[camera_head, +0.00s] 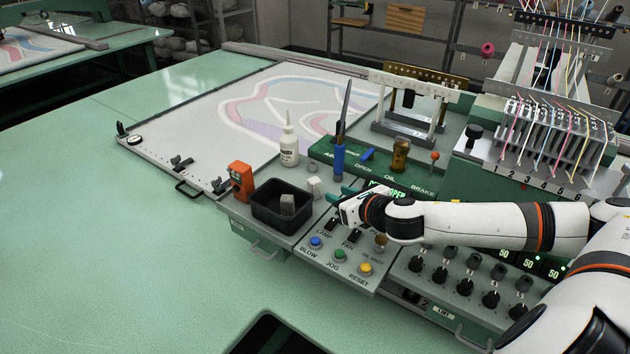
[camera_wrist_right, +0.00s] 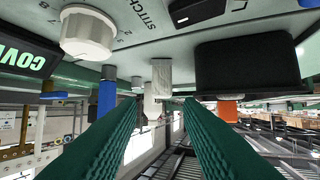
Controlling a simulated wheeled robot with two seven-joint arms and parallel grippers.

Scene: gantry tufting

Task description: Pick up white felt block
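The white felt block (camera_head: 314,187) stands on the grey console top, just right of a black tray, in the head view. My right gripper (camera_head: 337,193) reaches in from the right, low over the console, with its green fingers pointing at the block. In the right wrist view, which is upside down, the block (camera_wrist_right: 161,77) shows ahead between the fingertips. The right gripper (camera_wrist_right: 160,101) is open, and nothing is held between its fingers. My left gripper is not in view.
The black tray (camera_head: 268,220) holds a grey block (camera_head: 287,204). A white bottle (camera_head: 289,146), a blue-handled tool (camera_head: 339,160) and an orange device (camera_head: 241,180) stand nearby. Push buttons (camera_head: 340,255) lie in front. The green table (camera_head: 120,250) at left is clear.

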